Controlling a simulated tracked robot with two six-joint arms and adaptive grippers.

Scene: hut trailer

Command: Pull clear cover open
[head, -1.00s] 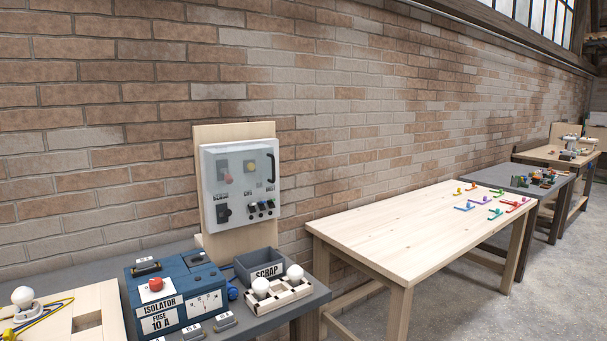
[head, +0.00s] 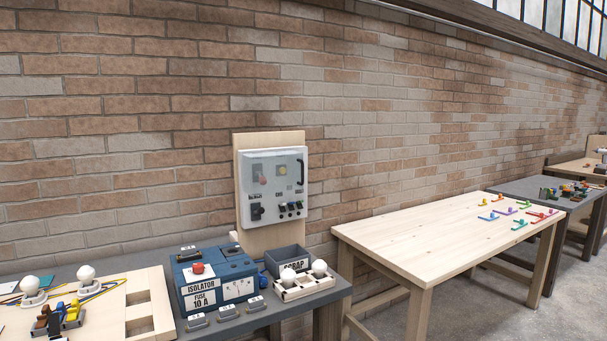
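The clear cover (head: 273,213) lies over a pale control panel mounted on an upright wooden board (head: 271,138). It looks closed. A black handle (head: 300,175) runs upright near its right edge. Behind the cover I see a red knob, a yellow button, a black switch at lower left and a row of small switches at lower right. Neither of my grippers is in view.
Below the panel, a grey bench (head: 259,317) holds a blue isolator box (head: 199,292), a grey scrap bin (head: 289,257) and a wooden holder with white bulbs (head: 305,287). A mostly bare wooden table (head: 422,246) stands to the right.

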